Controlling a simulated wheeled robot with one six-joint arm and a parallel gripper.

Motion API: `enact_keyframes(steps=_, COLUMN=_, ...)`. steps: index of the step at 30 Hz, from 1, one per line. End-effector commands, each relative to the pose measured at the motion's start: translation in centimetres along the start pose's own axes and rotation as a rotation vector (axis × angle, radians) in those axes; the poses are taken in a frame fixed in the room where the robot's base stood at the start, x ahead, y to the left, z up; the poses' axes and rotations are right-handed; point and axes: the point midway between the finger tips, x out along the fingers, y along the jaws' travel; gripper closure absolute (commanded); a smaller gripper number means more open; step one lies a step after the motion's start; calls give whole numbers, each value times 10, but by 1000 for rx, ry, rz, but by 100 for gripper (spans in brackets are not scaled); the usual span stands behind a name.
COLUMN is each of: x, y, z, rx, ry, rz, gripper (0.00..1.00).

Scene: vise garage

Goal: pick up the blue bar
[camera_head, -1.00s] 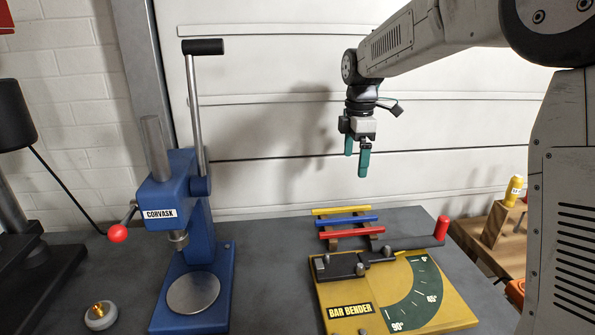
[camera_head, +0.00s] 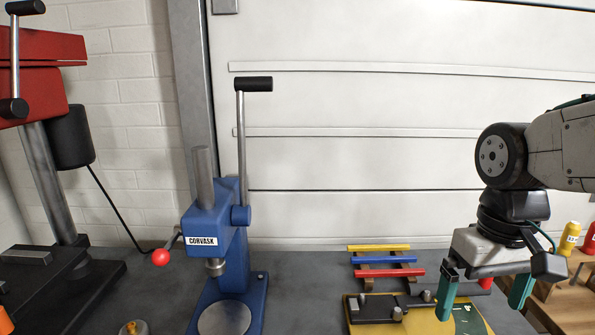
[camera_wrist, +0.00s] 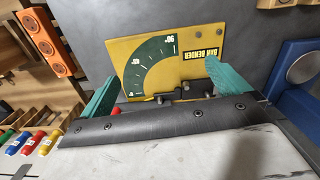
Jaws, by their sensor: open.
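The blue bar (camera_head: 384,260) lies across a small rack behind the bar bender, between a yellow bar (camera_head: 378,248) at the back and a red bar (camera_head: 390,273) in front. My gripper (camera_head: 484,300) is open and empty, with green fingers, right of the bars and nearer to the camera, over the right side of the bar bender. In the wrist view the open fingers frame the bar bender plate (camera_wrist: 150,62). The blue bar cannot be made out in the wrist view.
A blue arbor press (camera_head: 228,250) stands left of the bars, with a red-knobbed handle (camera_head: 161,257). A red drill press (camera_head: 40,75) is at far left. Bare grey bench lies between the press and the bars.

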Motion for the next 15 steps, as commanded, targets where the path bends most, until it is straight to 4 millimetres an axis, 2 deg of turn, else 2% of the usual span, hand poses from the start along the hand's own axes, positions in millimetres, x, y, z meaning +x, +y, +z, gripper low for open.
enact_keyframes(steps=1, x=3, y=0, z=17, rx=32, ry=17, rz=1, gripper=0)
enact_keyframes(steps=6, x=12, y=-1, z=57, rx=78, ry=69, rz=2, gripper=0)
enact_keyframes(steps=12, x=8, y=-2, z=74, rx=83, ry=134, rz=5, gripper=0)
enact_keyframes(steps=13, x=6, y=-2, z=74, rx=83, ry=142, rz=5, gripper=6)
enact_keyframes(steps=15, x=5, y=-3, z=75, rx=81, ry=148, rz=5, gripper=25)
